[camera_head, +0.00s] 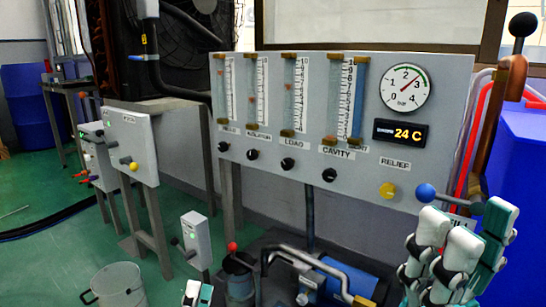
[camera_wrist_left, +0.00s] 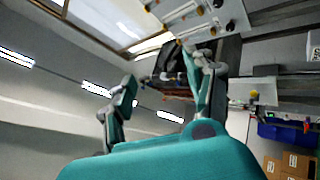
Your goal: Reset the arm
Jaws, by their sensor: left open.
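My left gripper (camera_wrist_left: 166,78) is open in the left wrist view, with its two white-and-teal fingers wide apart and nothing between them. In the head view only a small white-and-teal tip of what appears to be my left gripper (camera_head: 198,294) shows at the bottom edge. My right gripper (camera_head: 455,248) is at the lower right of the head view, its fingers pointing up in front of the panel's lower right corner. The fingers overlap in this view, so I cannot tell how far apart they are. I see no held object there.
A grey panel (camera_head: 240,175) carries flow tubes, black knobs, a gauge (camera_head: 405,88) and a yellow knob (camera_head: 387,190). A blue-knobbed lever (camera_head: 426,193) stands close to my right gripper. Below are a blue pump (camera_head: 345,278) and a bucket (camera_head: 118,285). Green floor is open at left.

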